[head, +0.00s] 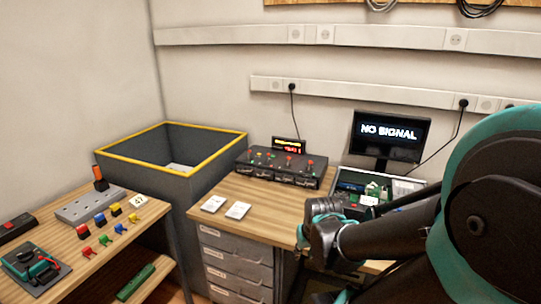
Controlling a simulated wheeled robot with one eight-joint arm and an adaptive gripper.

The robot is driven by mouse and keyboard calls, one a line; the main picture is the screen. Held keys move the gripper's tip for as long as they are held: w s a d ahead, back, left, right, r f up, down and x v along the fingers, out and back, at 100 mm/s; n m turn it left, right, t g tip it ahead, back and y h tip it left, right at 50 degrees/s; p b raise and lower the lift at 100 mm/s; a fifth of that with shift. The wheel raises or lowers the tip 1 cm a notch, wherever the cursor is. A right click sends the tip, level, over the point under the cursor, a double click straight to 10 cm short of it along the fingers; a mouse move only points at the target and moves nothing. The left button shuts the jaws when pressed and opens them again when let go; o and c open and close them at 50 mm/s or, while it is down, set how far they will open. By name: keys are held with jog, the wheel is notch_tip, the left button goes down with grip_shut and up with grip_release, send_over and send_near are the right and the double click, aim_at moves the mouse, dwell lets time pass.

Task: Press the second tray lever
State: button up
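A dark unit (262,168) with several tray fronts along its front face stands at the back of the wooden desk. Small red, green and orange knobs or levers stick up from its top, too small to tell apart; which is the second tray lever is unclear. A small display (288,145) with yellow and red lit text stands behind it. My arm enters from the right, and its dark wrist (325,240) is over the desk, in front of and right of the unit, apart from it. My gripper's fingers cannot be made out.
An open case with circuit boards (350,183) and a "NO SIGNAL" monitor (388,136) are at right. Two white cards (237,210) lie on the desk. A grey yellow-rimmed bin (215,155) stands left. A side table (95,255) holds colored connectors and a power strip.

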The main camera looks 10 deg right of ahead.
jog(key=w+a+r+m, duration=0.1)
jog(key=w, duration=0.3)
jog(key=w+a+r+m+t+y, duration=0.1)
jog(key=w+r, duration=0.1)
jog(key=w, duration=0.2)
jog(key=w+a+r+m+t+y, duration=0.1)
jog(key=w, duration=0.4)
jog(key=shift+w+a+r, duration=0.1)
jog(key=shift+a+r, duration=0.05)
jog(key=shift+a, duration=0.15)
grip_shut()
jog(key=w+d+r+m+t+y, duration=0.1)
jog(key=w+m+t, duration=0.3)
jog(key=w, duration=1.3)
jog(key=w+d+r+m+t, duration=0.3)
jog(key=w+m, duration=0.7)
jog(key=w, duration=0.7)
jog(key=shift+d+r+t+y, duration=0.15)
jog(key=shift+d+t+y, duration=0.3)
jog(key=shift+t, duration=0.25)
